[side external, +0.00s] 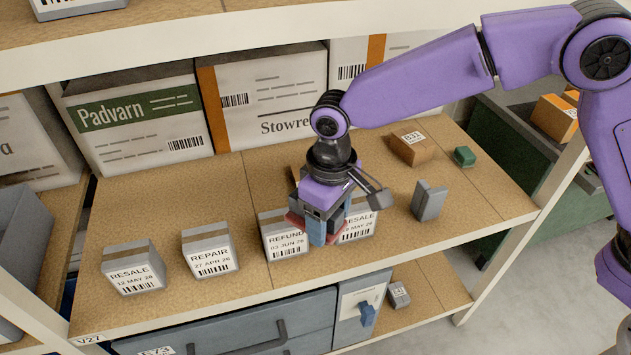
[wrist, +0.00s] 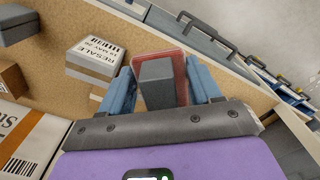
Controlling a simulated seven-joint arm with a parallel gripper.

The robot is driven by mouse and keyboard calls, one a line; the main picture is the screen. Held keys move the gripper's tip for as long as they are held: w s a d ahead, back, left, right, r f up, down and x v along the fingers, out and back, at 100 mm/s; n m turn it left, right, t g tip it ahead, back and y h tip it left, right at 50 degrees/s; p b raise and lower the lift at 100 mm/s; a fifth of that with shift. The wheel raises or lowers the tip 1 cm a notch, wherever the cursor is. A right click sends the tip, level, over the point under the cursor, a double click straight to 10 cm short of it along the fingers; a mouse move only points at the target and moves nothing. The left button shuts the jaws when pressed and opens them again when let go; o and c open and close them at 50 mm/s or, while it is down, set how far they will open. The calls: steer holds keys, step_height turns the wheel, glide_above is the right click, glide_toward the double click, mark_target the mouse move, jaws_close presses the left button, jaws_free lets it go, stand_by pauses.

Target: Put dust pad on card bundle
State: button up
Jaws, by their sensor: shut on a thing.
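My gripper (side external: 317,232) is low over the front of the shelf, among the labelled boxes. In the wrist view its blue fingers (wrist: 164,88) are shut on a grey block (wrist: 157,80), which I take for the dust pad. A flat red slab with a pale rim (wrist: 172,59), apparently the card bundle, shows just beyond and under the block. In the side view red edges of the slab (side external: 332,238) show beside the fingers, and the grey block is mostly hidden. I cannot tell whether block and slab touch.
A REFUND box (side external: 282,236) and a RESALE box (side external: 357,222) stand close to my gripper. REPAIR (side external: 210,250) and another RESALE box (side external: 133,268) are left. A brown box (side external: 412,148), green block (side external: 464,156) and grey angled piece (side external: 429,201) are right. Large cartons line the back.

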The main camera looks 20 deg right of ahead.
steer(key=w+a+m, duration=0.1)
steer(key=w+a, duration=0.1)
steer(key=a, duration=0.7)
steer(key=w+d+f+m, duration=0.1)
steer(key=w+d, duration=0.1)
steer(key=w, duration=0.1)
steer(key=w+d+f+m, duration=0.1)
steer(key=w+d, duration=0.1)
steer(key=w, duration=0.1)
steer(key=w+d+f+m, duration=0.1)
steer(key=w+d, duration=0.2)
steer(key=w, duration=0.1)
steer(key=shift+w+f+m, duration=0.1)
steer(key=shift+m, duration=0.2)
steer(key=w+d+f+m, duration=0.3)
steer(key=w+d, duration=0.4)
steer(key=d, duration=0.3)
steer(key=shift+d+f, duration=0.2)
steer(key=shift+f, duration=1.4)
steer(key=shift+d+f, duration=0.2)
steer(key=shift+f, duration=1.45)
steer(key=shift+d+f, duration=0.2)
steer(key=shift+f, duration=1.4)
steer(key=shift+f, duration=0.1)
steer(key=o, duration=1.1)
steer(key=shift+c, duration=0.2)
